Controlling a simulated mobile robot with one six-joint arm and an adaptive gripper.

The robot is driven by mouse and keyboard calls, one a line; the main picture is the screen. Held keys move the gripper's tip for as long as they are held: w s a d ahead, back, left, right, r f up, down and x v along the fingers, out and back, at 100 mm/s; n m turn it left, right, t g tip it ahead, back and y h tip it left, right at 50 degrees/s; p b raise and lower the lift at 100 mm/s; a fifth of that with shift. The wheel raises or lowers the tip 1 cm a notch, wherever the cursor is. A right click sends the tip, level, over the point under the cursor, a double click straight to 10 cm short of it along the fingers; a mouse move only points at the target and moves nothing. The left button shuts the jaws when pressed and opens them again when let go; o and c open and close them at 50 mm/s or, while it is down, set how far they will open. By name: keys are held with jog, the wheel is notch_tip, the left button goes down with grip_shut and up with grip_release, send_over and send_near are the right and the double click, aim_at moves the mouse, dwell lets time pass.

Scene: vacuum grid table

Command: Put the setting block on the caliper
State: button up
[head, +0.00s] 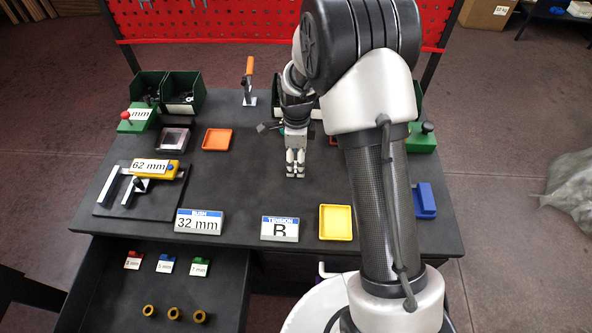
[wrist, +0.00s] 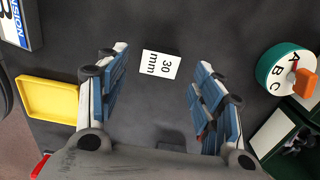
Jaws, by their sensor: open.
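The caliper (head: 168,174) lies at the left of the table in the head view, with a yellow part and a label reading 62 mm over a dark plate. In the wrist view, a white face marked 30 mm (wrist: 160,66) shows between my fingers. It may be the top of the setting block; its sides cannot be made out, and my gripper hides that spot in the head view. My gripper (head: 295,173) is open over the middle of the table, pointing down. Its fingers (wrist: 161,84) stand apart on either side of the 30 mm face, with visible gaps.
A yellow tray (head: 336,222), a TENSION B sign (head: 280,228) and a 32 mm sign (head: 199,221) line the front edge. An orange tray (head: 217,139) lies left of my gripper. A green A-B-C dial (wrist: 288,70) stands right in the wrist view. An open drawer (head: 120,290) juts out below.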

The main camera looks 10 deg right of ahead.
aim_at(296, 166)
notch_tip(296, 166, down, 4)
jog(key=shift+a+r+b, duration=0.1)
jog(key=shift+b, duration=0.4)
jog(key=shift+r, duration=0.1)
jog(key=shift+c, duration=0.5)
jog(key=c, duration=1.3)
